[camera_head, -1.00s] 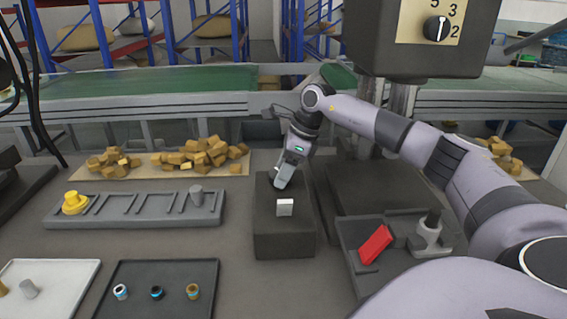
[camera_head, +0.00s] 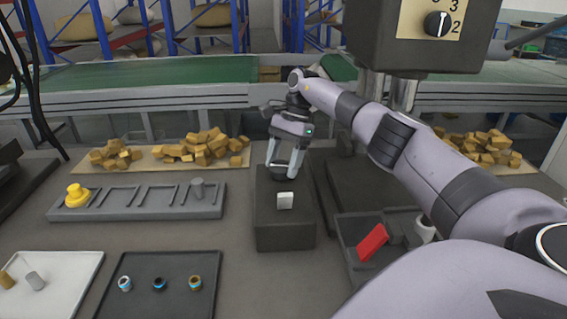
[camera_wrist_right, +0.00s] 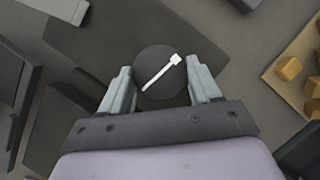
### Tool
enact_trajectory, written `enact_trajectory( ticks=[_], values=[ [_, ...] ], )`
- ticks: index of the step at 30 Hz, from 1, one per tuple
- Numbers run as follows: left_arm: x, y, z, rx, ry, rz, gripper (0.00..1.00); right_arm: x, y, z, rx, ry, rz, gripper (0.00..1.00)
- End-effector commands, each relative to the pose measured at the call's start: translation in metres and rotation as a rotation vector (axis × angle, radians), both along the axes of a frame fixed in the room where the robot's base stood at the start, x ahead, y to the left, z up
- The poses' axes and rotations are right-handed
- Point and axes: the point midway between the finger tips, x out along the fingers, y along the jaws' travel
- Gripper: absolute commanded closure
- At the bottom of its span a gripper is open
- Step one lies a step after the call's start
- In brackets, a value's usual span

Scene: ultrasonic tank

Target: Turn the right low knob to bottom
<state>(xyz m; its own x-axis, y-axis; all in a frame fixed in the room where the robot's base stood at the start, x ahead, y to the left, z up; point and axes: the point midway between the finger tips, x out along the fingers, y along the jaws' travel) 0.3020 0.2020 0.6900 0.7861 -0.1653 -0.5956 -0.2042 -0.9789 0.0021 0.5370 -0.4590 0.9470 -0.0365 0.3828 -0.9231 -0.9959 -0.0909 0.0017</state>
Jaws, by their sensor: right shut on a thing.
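A dark round knob (camera_wrist_right: 153,84) with a white pointer mark sits on top of a dark box (camera_head: 284,236) in the middle of the table. In the right wrist view the pointer runs from lower left to a wider end at upper right. My right gripper (camera_head: 282,167) comes down over the box from behind, and its two fingers are shut on opposite sides of the knob. Both fingers also show in the right wrist view (camera_wrist_right: 160,80). In the head view the pointer's direction is too small to tell. My left gripper is not in view.
A grey slotted rack (camera_head: 140,211) stands left. A dark tray (camera_head: 205,268) and a white tray (camera_head: 60,290) lie at front left. A tray with a red block (camera_head: 373,241) is right. A numbered dial (camera_head: 437,24) hangs above.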

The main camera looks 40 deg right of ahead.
Motion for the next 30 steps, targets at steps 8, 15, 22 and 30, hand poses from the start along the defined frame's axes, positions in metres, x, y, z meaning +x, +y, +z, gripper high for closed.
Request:
enact_trajectory(
  ticks=[8, 15, 22, 30],
  values=[
    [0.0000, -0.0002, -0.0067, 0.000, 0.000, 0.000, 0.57, 0.0020, 0.0002, 0.0003, -0.003, -0.003, 0.144, 0.68],
    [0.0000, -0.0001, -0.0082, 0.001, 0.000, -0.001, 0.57, 0.0021, 0.0000, 0.0008, -0.002, -0.004, 0.198, 0.68],
    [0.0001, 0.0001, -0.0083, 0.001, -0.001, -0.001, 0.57, 0.0018, -0.0004, 0.0008, -0.002, -0.004, 0.207, 0.68],
    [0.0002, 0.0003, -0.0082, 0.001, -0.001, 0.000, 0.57, 0.0019, -0.0003, 0.0009, -0.002, -0.005, 0.208, 0.21]
  ],
)
